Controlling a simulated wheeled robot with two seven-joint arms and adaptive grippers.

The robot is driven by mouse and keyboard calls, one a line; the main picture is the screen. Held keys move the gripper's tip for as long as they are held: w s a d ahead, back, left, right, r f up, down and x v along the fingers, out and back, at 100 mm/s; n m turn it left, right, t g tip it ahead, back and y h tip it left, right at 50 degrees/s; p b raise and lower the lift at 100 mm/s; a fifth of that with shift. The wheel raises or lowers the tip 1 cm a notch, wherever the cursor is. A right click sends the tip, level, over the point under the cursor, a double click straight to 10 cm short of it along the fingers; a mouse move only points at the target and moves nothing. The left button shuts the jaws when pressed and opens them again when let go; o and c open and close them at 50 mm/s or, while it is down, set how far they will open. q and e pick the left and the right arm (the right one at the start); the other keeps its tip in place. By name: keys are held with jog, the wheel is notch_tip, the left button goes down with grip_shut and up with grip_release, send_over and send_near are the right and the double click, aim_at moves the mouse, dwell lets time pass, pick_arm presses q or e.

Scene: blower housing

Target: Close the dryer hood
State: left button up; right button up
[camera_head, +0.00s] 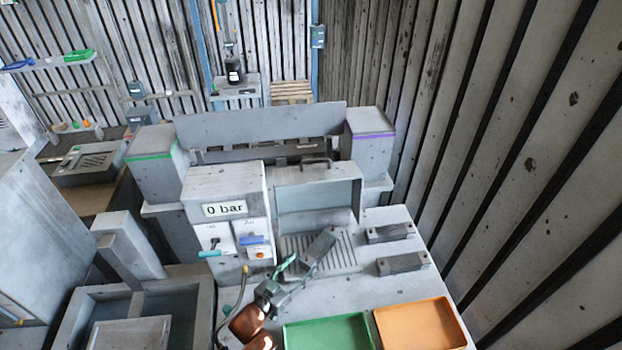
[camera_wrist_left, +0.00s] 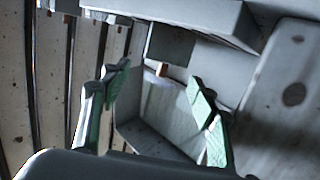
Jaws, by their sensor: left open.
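The dryer hood (camera_head: 314,188) is a grey box-shaped cover with a dark handle (camera_head: 316,162) on top. It stands raised behind a slotted grille (camera_head: 340,254) in the head view. My left gripper (camera_head: 290,268) is in front of the hood, low over the left side of the grille, and apart from the handle. In the left wrist view its green-padded fingers (camera_wrist_left: 160,110) are spread, with nothing seen held between them. My right gripper is in neither view.
A control box (camera_head: 228,184) reading "0 bar", with levers, stands left of the hood. Two grey blocks (camera_head: 390,232) (camera_head: 403,262) lie right of the grille. Green (camera_head: 328,333) and orange (camera_head: 420,325) trays are in front. A slatted wall (camera_head: 520,150) bounds the right.

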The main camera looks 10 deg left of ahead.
pick_arm(q)
jog(key=shift+w+a+r, duration=0.1)
jog(key=shift+r, duration=0.15)
